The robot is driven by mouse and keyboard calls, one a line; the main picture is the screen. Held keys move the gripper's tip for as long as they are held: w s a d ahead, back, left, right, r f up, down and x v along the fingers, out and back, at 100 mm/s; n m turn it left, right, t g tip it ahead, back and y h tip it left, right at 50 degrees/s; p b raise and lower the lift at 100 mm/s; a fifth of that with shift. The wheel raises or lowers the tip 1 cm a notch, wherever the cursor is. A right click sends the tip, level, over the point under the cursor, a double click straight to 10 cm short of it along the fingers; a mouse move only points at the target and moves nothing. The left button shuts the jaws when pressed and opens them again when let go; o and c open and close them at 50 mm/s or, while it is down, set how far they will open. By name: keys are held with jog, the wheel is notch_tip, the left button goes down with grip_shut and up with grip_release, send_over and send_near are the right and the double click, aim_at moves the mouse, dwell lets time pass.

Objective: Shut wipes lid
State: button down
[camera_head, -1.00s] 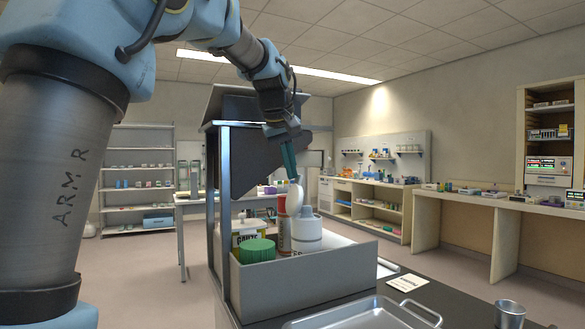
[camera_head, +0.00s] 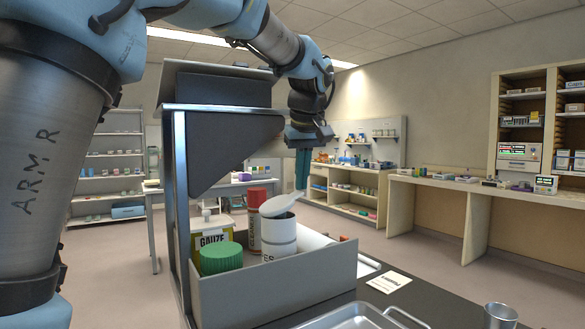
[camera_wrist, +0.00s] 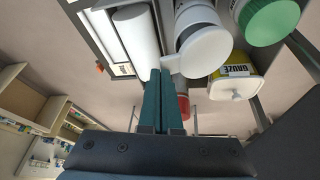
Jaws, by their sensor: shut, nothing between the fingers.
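The wipes canister (camera_head: 279,236) is a white cylinder standing in a grey bin. Its white round lid (camera_head: 281,205) is tilted over the top, partly open, with a dark gap beneath it.
The grey bin (camera_head: 290,286) also holds a green-capped jar (camera_head: 221,258), a gauze container (camera_head: 212,240), a red-capped bottle (camera_head: 257,197) and a white roll (camera_wrist: 136,35). A dark-panelled frame (camera_head: 180,220) rises at the left. A metal tray (camera_head: 350,318) and cup (camera_head: 499,316) stand in front.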

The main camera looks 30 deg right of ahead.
jog(key=shift+d+f+b, duration=0.25)
jog(key=shift+d+f, duration=0.1)
jog(key=shift+f, duration=0.4)
jog(key=shift+d+f+b, duration=0.2)
jog(key=shift+d+f, duration=0.2)
jog(key=shift+f, duration=0.4)
jog(key=shift+d+f+b, duration=0.25)
jog(key=shift+d+f, duration=0.1)
jog(key=shift+f, duration=0.4)
jog(key=shift+a+f, duration=0.15)
jog(key=shift+f, duration=0.15)
jog(key=b+v, duration=0.2)
jog(key=v, duration=0.9)
jog(key=shift+a+r, duration=0.2)
jog(key=shift+r, duration=0.05)
